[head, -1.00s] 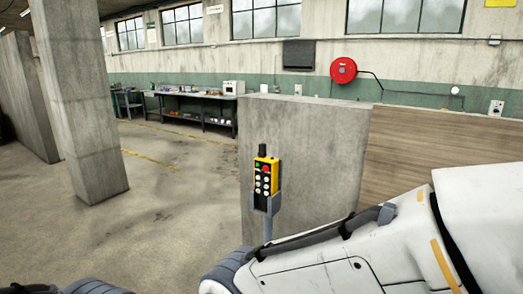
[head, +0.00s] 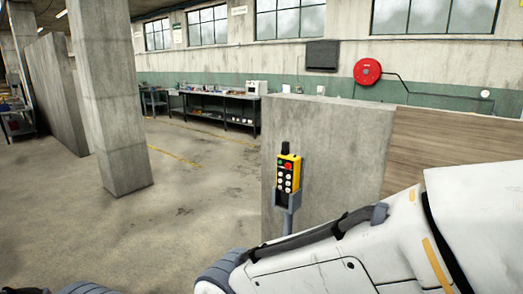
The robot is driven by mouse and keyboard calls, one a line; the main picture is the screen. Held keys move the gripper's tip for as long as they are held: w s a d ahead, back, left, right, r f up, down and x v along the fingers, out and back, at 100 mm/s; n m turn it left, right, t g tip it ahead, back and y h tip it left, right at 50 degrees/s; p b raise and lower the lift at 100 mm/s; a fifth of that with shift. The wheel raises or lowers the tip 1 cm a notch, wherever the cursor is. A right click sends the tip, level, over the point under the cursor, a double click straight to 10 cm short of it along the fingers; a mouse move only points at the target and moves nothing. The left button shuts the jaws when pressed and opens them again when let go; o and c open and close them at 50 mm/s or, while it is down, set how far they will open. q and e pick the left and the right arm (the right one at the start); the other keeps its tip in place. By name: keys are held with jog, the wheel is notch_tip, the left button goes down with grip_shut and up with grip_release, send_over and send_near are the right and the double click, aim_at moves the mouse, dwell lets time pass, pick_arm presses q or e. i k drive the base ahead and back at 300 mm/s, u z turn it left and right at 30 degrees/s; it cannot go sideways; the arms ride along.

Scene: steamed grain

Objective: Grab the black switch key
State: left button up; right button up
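My white arm crosses the lower right and hides the lower part of the post. Neither gripper is in view.
A concrete block (head: 335,150) stands right behind the pendant, with a wood-faced panel (head: 450,150) to its right. A concrete pillar (head: 112,110) stands at the left. Workbenches (head: 215,95) line the back wall. The floor (head: 185,225) between pillar and pendant is clear.

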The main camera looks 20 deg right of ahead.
aim_at(285, 145)
jog(key=u, duration=0.35)
jog(key=k, duration=0.45)
jog(key=u, duration=0.5)
jog(key=i, duration=1.6)
jog(key=z, duration=0.85)
jog(key=i, duration=1.05)
jog(key=z, duration=1.4)
jog(key=i, duration=0.65)
jog(key=z, duration=0.55)
